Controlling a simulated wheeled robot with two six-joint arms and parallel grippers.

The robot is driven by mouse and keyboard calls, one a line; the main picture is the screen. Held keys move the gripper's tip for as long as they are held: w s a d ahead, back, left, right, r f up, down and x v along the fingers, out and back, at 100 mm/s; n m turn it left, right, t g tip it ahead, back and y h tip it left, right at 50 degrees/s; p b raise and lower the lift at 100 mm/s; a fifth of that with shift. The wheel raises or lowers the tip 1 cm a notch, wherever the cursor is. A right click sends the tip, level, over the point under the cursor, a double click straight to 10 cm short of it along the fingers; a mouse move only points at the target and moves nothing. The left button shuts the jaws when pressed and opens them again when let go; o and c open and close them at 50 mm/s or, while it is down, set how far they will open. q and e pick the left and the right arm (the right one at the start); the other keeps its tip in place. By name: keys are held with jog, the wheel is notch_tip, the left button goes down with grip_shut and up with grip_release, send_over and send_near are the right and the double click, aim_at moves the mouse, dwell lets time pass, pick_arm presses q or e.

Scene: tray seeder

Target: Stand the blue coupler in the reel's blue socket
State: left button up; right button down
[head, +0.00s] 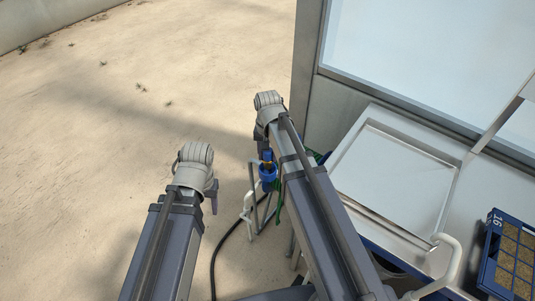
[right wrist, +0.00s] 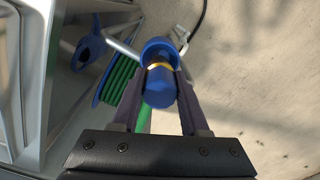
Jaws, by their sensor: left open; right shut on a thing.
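The blue coupler (right wrist: 160,93), a short blue cylinder with a yellow band, is between the fingers of my right gripper (right wrist: 161,75) in the right wrist view. My right gripper is shut on it. The reel's round blue socket (right wrist: 158,45) shows just beyond the coupler's far end and overlaps it in the picture; I cannot tell how far the coupler is inside.
The reel's green hose (right wrist: 117,80) and grey frame stand close to the coupler. A blue part (right wrist: 88,46) sits further left. A dark hose (head: 218,248) runs over the sandy ground. A bench (head: 400,180) and seed tray (head: 484,272) stand right. Open ground lies left.

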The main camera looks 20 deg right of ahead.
aim_at(268, 162)
jog(key=shift+f+b, duration=1.1)
jog(key=shift+f, duration=0.4)
jog(key=shift+f+b, duration=0.65)
jog(key=c, duration=0.7)
grip_release()
jog(key=shift+r, duration=0.1)
notch_tip(268, 162, up, 11)
jog(key=p, duration=1.1)
